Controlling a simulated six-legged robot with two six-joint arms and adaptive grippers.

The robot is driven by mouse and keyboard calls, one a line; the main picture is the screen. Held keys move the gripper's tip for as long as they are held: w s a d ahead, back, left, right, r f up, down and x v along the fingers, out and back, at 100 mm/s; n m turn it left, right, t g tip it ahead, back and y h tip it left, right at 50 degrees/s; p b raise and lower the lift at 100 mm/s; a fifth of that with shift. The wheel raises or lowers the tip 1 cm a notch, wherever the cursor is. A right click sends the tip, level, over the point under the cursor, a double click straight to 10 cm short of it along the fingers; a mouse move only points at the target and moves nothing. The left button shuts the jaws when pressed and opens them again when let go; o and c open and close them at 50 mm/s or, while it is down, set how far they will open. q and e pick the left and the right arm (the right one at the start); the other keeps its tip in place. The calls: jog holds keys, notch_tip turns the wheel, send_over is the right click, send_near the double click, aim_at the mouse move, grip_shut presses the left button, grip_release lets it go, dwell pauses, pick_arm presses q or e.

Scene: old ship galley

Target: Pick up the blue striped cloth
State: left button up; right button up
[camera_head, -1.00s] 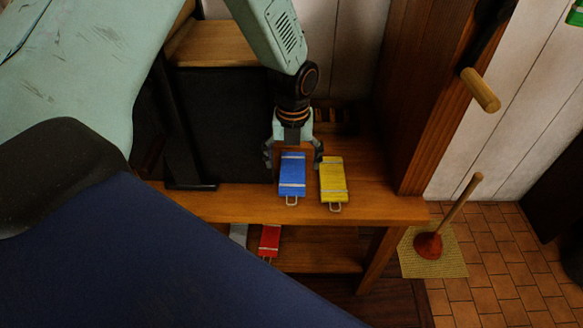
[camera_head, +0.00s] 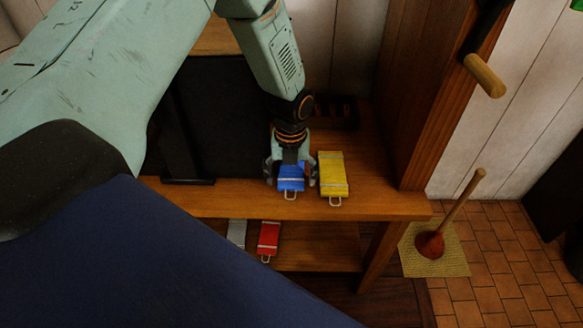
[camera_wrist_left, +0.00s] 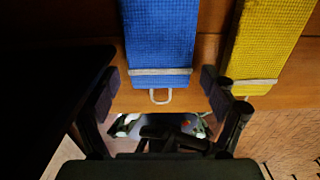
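The blue striped cloth (camera_head: 291,184) lies on the upper wooden shelf, with pale bands and a small loop at its front end. My left gripper (camera_head: 290,178) is over it from above, one finger on each side, and hides its rear part. In the left wrist view the blue cloth (camera_wrist_left: 160,45) runs between the open fingers of the left gripper (camera_wrist_left: 160,90), with a gap to each finger. My right gripper is not in view.
A yellow cloth (camera_head: 332,175) lies close to the right of the left gripper. A red cloth (camera_head: 269,238) and a grey cloth (camera_head: 237,232) lie on the lower shelf (camera_head: 320,250). A tall wooden panel (camera_head: 425,110) stands to the right. A plunger (camera_head: 430,243) stands on a mat on the tiled floor.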

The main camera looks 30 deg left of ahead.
pick_arm(q)
jog(key=c, duration=1)
jog(key=shift+c, duration=0.2)
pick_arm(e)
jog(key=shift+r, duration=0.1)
